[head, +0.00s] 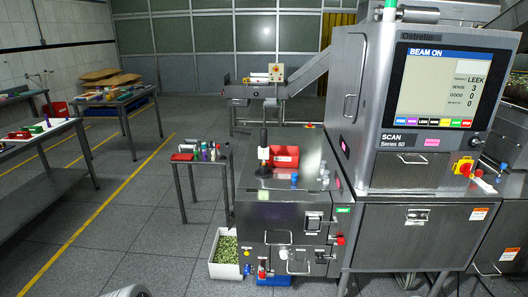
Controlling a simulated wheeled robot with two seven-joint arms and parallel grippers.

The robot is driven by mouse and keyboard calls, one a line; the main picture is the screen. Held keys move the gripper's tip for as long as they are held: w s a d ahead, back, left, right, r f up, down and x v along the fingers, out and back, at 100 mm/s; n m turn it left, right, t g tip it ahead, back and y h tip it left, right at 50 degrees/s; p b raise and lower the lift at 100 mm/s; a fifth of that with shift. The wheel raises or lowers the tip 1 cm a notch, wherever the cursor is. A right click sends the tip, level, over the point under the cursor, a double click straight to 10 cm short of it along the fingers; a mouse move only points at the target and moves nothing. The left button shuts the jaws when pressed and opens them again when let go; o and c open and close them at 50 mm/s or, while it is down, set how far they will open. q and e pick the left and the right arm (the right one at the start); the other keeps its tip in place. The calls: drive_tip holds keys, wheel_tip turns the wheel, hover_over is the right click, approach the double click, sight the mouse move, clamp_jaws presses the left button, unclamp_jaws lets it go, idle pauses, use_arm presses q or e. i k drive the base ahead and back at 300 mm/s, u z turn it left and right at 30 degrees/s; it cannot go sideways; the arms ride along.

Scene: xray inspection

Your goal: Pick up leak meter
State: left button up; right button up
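A dark upright device with a pale band (263,150) stands on the steel cabinet top (283,184), left of a red bin (285,157). It may be the leak meter, but it is too small to tell for sure. Neither of my grippers shows in the head view. Only a pale rounded piece, probably part of my arm, shows at the bottom left edge.
A large inspection machine (400,170) with a lit screen stands at the right. A small side table (201,157) holds several bottles and a red item. A white bin (226,270) of green pieces sits on the floor. The floor at left centre is clear.

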sight(263, 150)
drive_tip(key=u, duration=0.15)
drive_tip(key=k, duration=0.2)
drive_tip(key=u, duration=1.05)
drive_tip(key=k, duration=1.15)
drive_tip(key=u, duration=0.65)
drive_tip(key=i, duration=1.7)
drive_tip(key=z, duration=1.05)
drive_tip(key=i, duration=1.75)
drive_tip(key=z, duration=1.2)
